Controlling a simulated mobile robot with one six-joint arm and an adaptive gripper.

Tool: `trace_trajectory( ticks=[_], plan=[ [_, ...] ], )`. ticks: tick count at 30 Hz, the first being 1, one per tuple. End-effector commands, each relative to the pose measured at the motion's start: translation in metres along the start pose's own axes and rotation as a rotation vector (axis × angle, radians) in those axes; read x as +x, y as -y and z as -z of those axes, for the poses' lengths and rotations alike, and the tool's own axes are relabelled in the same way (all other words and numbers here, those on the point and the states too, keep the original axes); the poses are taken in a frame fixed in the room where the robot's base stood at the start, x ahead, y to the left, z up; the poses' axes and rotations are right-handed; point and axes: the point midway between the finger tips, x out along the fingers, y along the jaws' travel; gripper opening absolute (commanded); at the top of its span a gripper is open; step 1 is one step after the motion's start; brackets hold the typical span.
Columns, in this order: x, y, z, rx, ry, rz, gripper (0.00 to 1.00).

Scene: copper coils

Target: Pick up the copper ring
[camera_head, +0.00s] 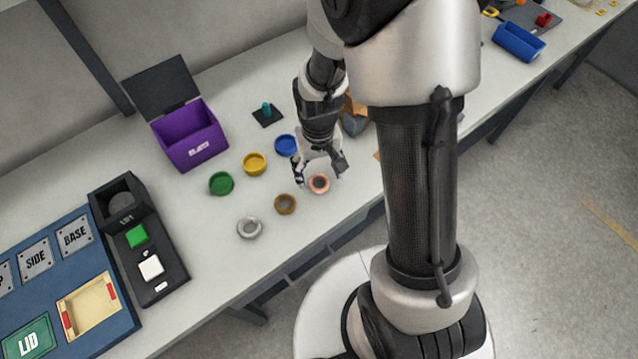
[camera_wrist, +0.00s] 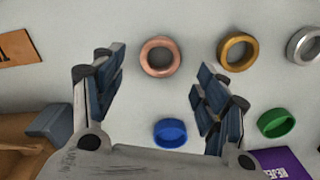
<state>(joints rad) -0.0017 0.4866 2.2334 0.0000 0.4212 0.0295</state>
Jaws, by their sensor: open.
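The copper ring (camera_head: 318,184) lies flat on the light table, close to its front edge. In the wrist view the pinkish copper ring (camera_wrist: 160,56) sits ahead of and between the two fingertips, with its hole showing. My gripper (camera_head: 319,172) is open and empty, just above and behind the ring in the head view. In the wrist view both fingers of my gripper (camera_wrist: 160,82) are spread apart, with bare table between them. I see no contact between the fingers and the copper ring.
A bronze-gold ring (camera_head: 285,204) and a silver ring (camera_head: 249,228) lie left of the copper ring. Blue (camera_head: 286,145), yellow (camera_head: 254,163) and green (camera_head: 221,183) rings lie farther back. An open purple box (camera_head: 190,139) stands behind them.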

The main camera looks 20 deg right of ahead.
Motion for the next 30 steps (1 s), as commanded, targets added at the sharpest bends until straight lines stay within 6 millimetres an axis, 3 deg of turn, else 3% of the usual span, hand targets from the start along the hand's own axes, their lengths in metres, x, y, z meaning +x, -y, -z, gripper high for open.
trace_trajectory(
  ticks=[1, 6, 14, 30],
  plan=[
    [0.013, 0.0, 0.001, 0.0, 0.003, 0.0, 0.67],
    [0.036, 0.0, 0.002, 0.0, 0.003, 0.0, 0.67],
    [0.036, 0.0, 0.003, 0.0, 0.0, 0.0, 0.66],
    [0.036, 0.0, 0.003, 0.0, 0.0, 0.0, 0.3]
  ],
)
